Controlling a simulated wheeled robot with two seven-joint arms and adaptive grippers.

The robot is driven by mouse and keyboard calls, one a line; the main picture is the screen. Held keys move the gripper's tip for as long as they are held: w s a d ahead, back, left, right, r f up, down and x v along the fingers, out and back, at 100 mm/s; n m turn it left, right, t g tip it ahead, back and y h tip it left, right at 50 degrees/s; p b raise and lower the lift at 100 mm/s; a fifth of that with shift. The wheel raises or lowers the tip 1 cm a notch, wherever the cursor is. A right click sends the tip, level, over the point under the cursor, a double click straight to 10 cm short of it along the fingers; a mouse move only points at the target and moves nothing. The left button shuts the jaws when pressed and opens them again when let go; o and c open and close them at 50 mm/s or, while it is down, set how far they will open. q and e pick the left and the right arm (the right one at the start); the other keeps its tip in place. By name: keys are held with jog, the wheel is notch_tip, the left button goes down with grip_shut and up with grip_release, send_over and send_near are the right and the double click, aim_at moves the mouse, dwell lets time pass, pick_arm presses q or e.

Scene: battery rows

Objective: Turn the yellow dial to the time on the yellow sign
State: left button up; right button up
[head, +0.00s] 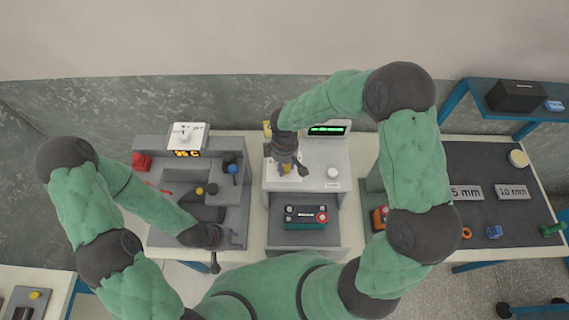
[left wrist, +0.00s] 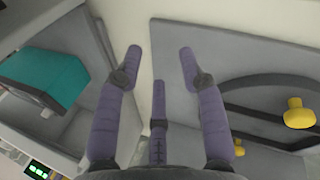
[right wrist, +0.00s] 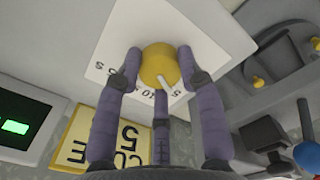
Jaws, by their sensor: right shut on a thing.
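The yellow dial (right wrist: 159,65) sits on a white plate with numbers (right wrist: 205,35) in the right wrist view; a pale pointer mark shows on it. My right gripper (right wrist: 158,72) is shut on the dial, with fingers on both sides of it. In the head view the right gripper (head: 287,168) covers most of the dial. The yellow sign (right wrist: 92,135) stands behind the dial; it shows a 5 and part of other lettering, partly hidden by a finger. My left gripper (left wrist: 160,65) is open and empty, low over the left side of the table.
A green display (head: 327,129) stands behind the dial's white box (head: 325,158). An open drawer (head: 290,240) below holds a teal box (head: 306,216). A grey station (head: 225,215) with levers and a blue-knobbed stick (head: 233,168) is at left.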

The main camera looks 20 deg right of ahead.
aim_at(284, 166)
jog(key=o, duration=1.1)
jog(key=shift+o, duration=0.2)
jog(key=shift+r, duration=0.1)
notch_tip(284, 166, up, 12)
